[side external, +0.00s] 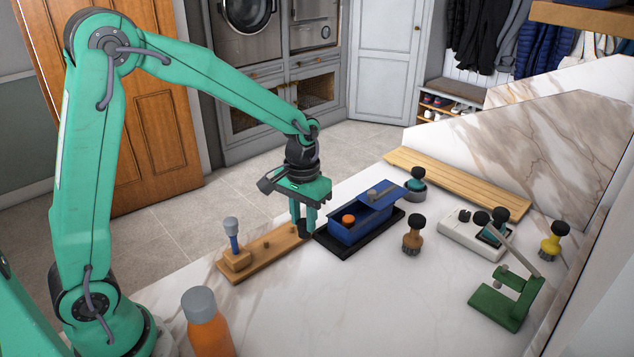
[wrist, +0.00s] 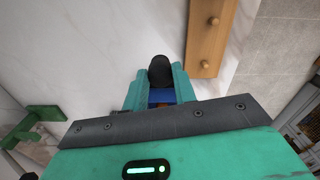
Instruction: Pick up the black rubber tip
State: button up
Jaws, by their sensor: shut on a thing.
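The black rubber tip (wrist: 160,71) sits between the two fingers of my gripper (wrist: 152,88) in the wrist view, and the fingers are shut on it. In the side view the dark tip (side external: 306,230) shows at the lower end of my gripper (side external: 303,218). There the gripper is between the wooden peg board and the blue box. I cannot tell in the side view whether the tip touches the surface below. The fingers hide part of the tip.
The wooden peg board (side external: 262,254) is left of my gripper. The blue box (side external: 352,233), with an orange piece (side external: 348,219) inside, stands on a black tray (side external: 337,252) at right. An orange bottle (side external: 207,328) stands in front.

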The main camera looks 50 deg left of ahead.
jog(key=shift+s, duration=0.15)
jog(key=shift+a, duration=0.1)
dwell(0.5)
send_over(291, 226)
jog(key=shift+r, duration=0.3)
jog(key=shift+f, duration=0.2)
jog(key=shift+f, duration=1.95)
jog(key=shift+f, duration=1.45)
dwell(2.9)
